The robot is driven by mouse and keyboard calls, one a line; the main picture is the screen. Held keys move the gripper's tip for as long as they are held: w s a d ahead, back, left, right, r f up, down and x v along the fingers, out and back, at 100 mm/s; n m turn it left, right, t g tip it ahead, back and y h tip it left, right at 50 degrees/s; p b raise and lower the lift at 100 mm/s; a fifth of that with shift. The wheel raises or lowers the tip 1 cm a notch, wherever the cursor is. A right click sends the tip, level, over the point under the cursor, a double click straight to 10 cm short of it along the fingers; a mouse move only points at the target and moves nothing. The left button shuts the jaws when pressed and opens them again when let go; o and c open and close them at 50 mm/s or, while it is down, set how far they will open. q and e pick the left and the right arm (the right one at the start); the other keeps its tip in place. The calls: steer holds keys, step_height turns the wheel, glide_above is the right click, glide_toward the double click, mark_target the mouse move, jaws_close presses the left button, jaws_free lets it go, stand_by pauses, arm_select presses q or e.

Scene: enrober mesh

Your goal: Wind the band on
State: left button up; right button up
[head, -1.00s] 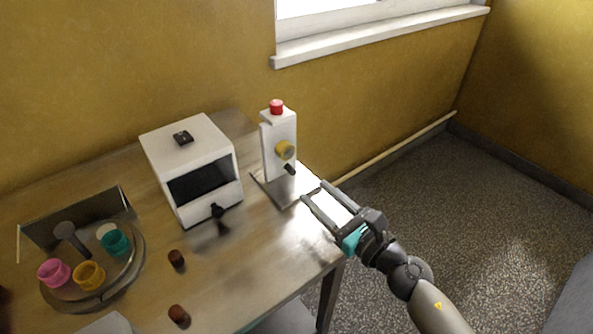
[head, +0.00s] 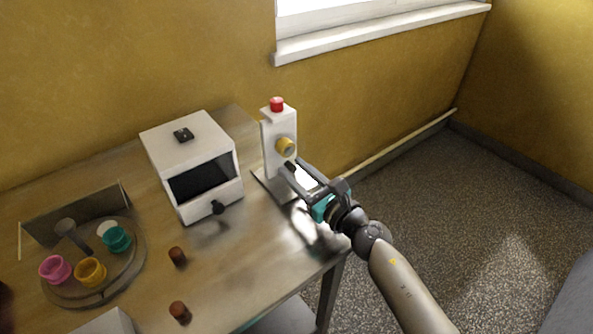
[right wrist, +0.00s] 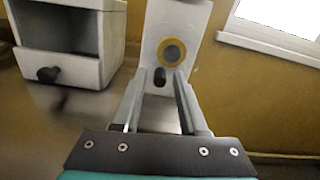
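A white upright stand (head: 279,142) with a red button (head: 277,104) on top stands at the table's right end. On its face is a yellow ring-shaped hub (head: 286,146), and just below it a dark crank knob (head: 290,167). My right gripper (head: 302,170) is at the stand, its fingers apart and pointing at the knob. In the right wrist view the knob (right wrist: 160,77) shows between the fingertips, below the hub (right wrist: 172,52); I see no clear contact. I cannot make out a separate band. My left gripper is out of view.
A white box-shaped machine (head: 190,150) with a dark opening and front knob (head: 218,208) stands left of the stand. A round tray (head: 75,298) holds pink, yellow and teal cups. Two brown pieces (head: 177,256) lie on the table (head: 240,270). Its right edge is close to my arm.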

mark_target(284, 147)
jaws_close()
steer(key=shift+m, duration=0.3)
stand_by(0.3)
